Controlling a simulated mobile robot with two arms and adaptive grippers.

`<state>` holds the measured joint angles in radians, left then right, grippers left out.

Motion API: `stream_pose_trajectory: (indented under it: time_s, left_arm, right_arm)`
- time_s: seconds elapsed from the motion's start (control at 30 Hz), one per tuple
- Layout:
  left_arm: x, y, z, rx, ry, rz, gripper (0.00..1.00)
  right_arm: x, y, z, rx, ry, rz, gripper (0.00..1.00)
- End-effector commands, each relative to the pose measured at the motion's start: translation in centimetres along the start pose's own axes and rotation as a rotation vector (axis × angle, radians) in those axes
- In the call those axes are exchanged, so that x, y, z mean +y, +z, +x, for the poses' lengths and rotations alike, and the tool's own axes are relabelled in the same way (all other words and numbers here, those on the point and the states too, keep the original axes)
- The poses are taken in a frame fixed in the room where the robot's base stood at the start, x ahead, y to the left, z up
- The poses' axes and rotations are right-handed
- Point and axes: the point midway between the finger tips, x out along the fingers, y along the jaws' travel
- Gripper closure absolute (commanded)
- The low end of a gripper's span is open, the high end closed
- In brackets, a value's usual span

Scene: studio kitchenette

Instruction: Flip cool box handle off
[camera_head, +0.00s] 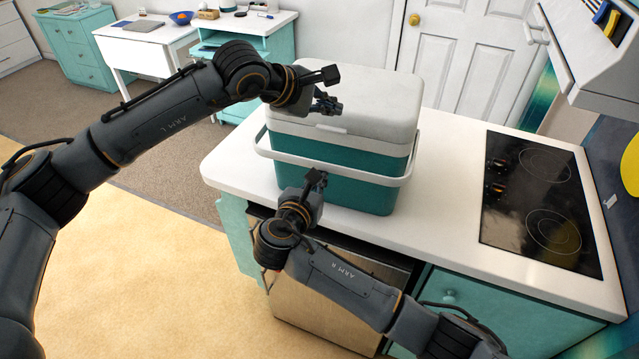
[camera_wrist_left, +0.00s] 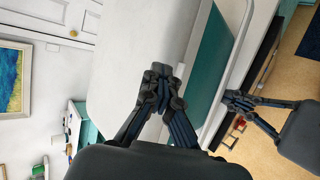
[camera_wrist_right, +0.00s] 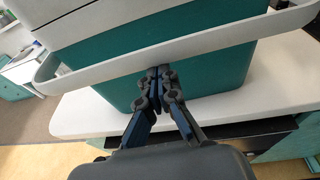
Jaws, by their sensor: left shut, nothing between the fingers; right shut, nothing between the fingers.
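The cool box (camera_head: 365,196) stands on the white counter, with a teal body and a white lid (camera_head: 375,95) that is closed. Its white handle (camera_head: 374,178) is swung down and runs across the front of the body. The handle also crosses the right wrist view (camera_wrist_right: 215,42) as a slanted band. My left gripper (camera_head: 328,103) is shut and empty, above the lid near its front edge; it also shows in the left wrist view (camera_wrist_left: 160,77). My right gripper (camera_head: 316,180) is shut and empty at the handle's front bar. In the right wrist view its fingertips (camera_wrist_right: 158,75) overlap the handle's lower edge; I cannot tell whether they touch.
A black cooktop (camera_head: 540,205) lies in the counter to the right of the box. The white counter (camera_head: 445,215) is clear between them. A white door (camera_head: 465,55) is behind. A white desk (camera_head: 150,55) and teal furniture stand at the back left.

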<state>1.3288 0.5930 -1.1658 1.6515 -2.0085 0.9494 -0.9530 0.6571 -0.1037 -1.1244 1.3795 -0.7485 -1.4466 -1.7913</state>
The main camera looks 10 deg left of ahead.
Motion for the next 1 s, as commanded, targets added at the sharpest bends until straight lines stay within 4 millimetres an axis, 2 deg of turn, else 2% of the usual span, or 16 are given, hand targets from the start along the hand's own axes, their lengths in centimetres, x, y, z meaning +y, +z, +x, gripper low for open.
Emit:
stream_pose_trajectory:
  time_s: [0.27,0.5,0.83,1.0]
  left_arm:
    - [0.0,0.0,0.0,0.000,0.000,0.000,1.00]
    - [0.0,0.0,0.0,0.000,0.000,0.000,0.55]
    - [0.0,0.0,-0.2,0.000,0.000,0.000,0.55]
    - [0.1,-0.1,-2.2,0.000,0.002,0.000,0.55]
  right_arm:
    - [0.0,0.3,-0.1,0.000,0.000,-0.001,1.00]
    - [0.0,0.3,-0.1,-0.001,0.000,-0.001,1.00]
    - [0.0,0.4,-0.1,-0.001,0.000,-0.001,1.00]
    - [0.0,0.4,-0.1,-0.001,0.000,0.000,1.00]
